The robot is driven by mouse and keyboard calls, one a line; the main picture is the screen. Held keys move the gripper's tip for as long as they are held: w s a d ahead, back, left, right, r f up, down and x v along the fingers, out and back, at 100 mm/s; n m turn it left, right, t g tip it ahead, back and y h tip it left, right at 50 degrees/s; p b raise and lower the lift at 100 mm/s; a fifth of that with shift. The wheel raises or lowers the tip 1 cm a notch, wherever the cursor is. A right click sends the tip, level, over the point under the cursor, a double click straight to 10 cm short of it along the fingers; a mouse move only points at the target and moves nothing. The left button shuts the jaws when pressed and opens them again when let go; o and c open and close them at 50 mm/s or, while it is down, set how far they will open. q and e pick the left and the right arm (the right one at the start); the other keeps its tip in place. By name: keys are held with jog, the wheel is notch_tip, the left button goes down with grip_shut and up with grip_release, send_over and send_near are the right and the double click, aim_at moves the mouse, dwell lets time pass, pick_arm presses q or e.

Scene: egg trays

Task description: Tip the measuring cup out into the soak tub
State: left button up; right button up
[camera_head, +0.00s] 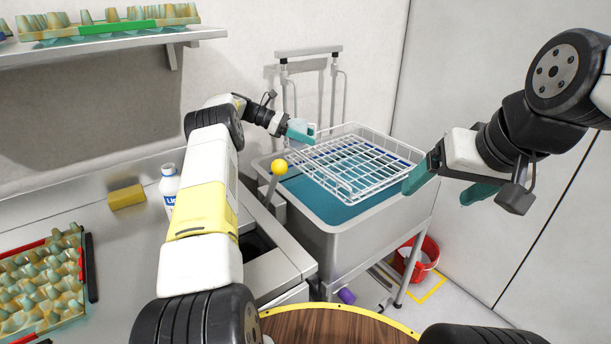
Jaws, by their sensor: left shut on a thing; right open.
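The soak tub (335,232) is a grey metal basin on legs, filled with teal liquid. My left gripper (302,133) is over the tub's far left corner, by the wire basket. It is shut on a small, pale, translucent thing that looks like the measuring cup (299,124). The cup's tilt and contents are too small to tell. My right gripper (445,190) is open and empty, with teal fingers, above the tub's right side.
A white wire basket (352,196) sits across the tub top. A yellow ball-topped lever (279,167) stands at the tub's left edge. A white bottle (169,186), a yellow sponge (127,197) and an egg tray (72,312) are on the left counter. A red bucket (428,247) is on the floor.

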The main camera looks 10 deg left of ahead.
dwell(0.4)
pick_arm(q)
jog(key=s+m+t, duration=0.1)
jog(key=s+d+m+t+y, duration=0.1)
jog(key=m, duration=0.1)
jog(key=s+m+t+y, duration=0.1)
jog(key=s, duration=0.1)
jog(key=shift+d+f+t, duration=0.15)
jog(key=shift+f+t, duration=0.1)
jog(key=shift+t, duration=0.15)
jog(key=shift+s+d+r+m+t, duration=0.15)
jog(key=shift+r+m+t, duration=0.3)
jog(key=shift+m, duration=0.35)
jog(key=shift+r+m+t+p, duration=0.25)
jog(key=shift+m+t+p, duration=0.15)
jog(key=shift+m+t, duration=0.1)
jog(key=shift+f+m+t+y+p, duration=0.3)
jog(key=shift+f+m+t+p, duration=0.05)
jog(key=shift+m, duration=0.15)
jog(key=shift+r+m+t+p, duration=0.2)
jog(key=shift+m+t+p, duration=0.2)
jog(key=shift+p, duration=0.05)
